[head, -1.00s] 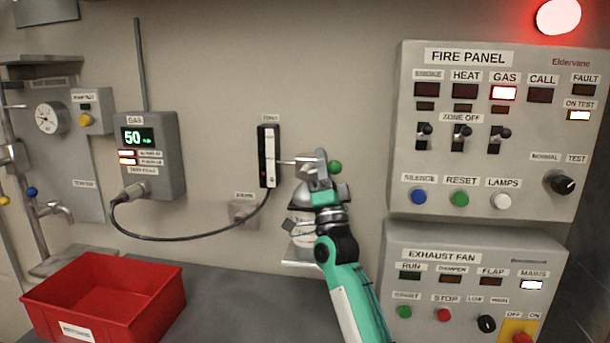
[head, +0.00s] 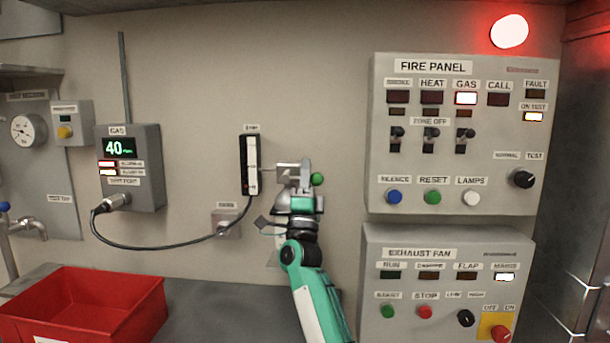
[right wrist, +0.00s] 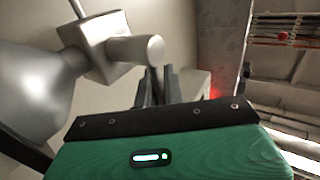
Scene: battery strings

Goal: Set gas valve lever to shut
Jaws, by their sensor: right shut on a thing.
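The valve's metal body (head: 281,171) stands out from the wall just right of a black-and-white upright strip (head: 250,166). A green ball knob (head: 317,179) shows at its right side. My right gripper (head: 303,172) is at the valve, shut on what seems to be its lever; the fingers and the metal overlap, so the lever's exact angle is unclear. In the right wrist view, my dark fingers (right wrist: 160,85) are close together by a grey block with a round stub (right wrist: 138,50). The gas display (head: 118,148) reads 40. My left gripper is not in view.
A fire panel (head: 540,130) and an exhaust fan panel (head: 440,295) are right of my arm. The GAS lamp (head: 466,98) and a red beacon (head: 509,31) are lit. A red bin (head: 150,305) stands at lower left. A cable (head: 150,247) hangs left of the valve.

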